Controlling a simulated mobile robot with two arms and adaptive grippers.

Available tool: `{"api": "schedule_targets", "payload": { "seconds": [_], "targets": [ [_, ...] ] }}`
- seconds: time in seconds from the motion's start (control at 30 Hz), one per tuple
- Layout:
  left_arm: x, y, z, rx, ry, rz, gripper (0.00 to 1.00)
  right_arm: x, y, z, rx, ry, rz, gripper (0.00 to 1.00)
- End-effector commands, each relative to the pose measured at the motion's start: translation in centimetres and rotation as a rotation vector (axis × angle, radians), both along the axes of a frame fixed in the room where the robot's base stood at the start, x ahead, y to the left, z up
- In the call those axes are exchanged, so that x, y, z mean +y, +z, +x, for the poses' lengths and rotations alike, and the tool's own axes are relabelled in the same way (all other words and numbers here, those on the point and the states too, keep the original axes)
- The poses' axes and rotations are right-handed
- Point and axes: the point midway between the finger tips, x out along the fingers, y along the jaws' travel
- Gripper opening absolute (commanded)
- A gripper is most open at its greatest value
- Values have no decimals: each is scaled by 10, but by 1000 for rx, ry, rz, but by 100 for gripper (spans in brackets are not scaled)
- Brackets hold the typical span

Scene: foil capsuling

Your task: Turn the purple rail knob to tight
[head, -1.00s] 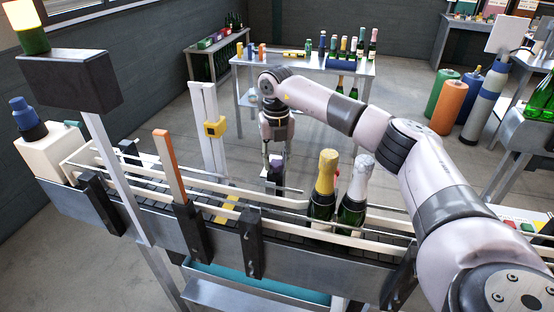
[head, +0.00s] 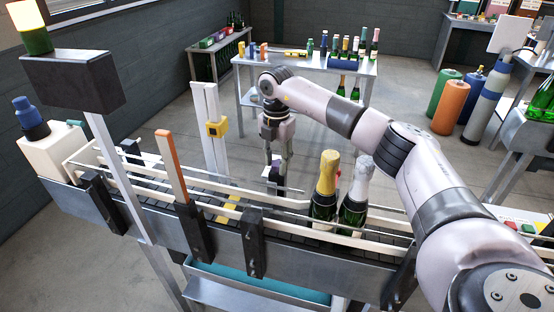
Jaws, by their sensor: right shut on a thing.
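My right gripper (head: 277,172) reaches down over the far side of the conveyor, left of the two bottles. Its fingers point down and are closed around a small dark part on the far rail's bracket. This part looks like the purple rail knob (head: 275,164), mostly hidden between the fingers. Its markings and how tight it is cannot be seen. The conveyor (head: 150,215) has pale guide rails (head: 365,239) along both sides of its belt. My left gripper is not in view.
A gold-foiled bottle (head: 324,190) and a silver-foiled bottle (head: 354,195) stand on the belt just right of the gripper. An orange upright (head: 170,165) rises at the near side. A post with a yellow clamp (head: 216,128) stands behind the conveyor.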

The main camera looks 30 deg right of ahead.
Motion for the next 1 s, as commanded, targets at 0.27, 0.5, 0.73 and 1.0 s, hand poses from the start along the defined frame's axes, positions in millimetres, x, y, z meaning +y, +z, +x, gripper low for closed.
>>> {"api": "schedule_targets", "payload": {
  "seconds": [0.27, 0.5, 0.73, 1.0],
  "targets": [
    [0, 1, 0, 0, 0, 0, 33, -2, 4, 3, -12, -49, -1, 5],
    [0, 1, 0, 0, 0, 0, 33, -2, 4, 3, -12, -53, -1, 5],
    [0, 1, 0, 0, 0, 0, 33, -2, 4, 2, -10, -52, -1, 40],
    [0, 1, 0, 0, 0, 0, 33, -1, 2, 1, -4, -49, 0, 53]
  ]
}}
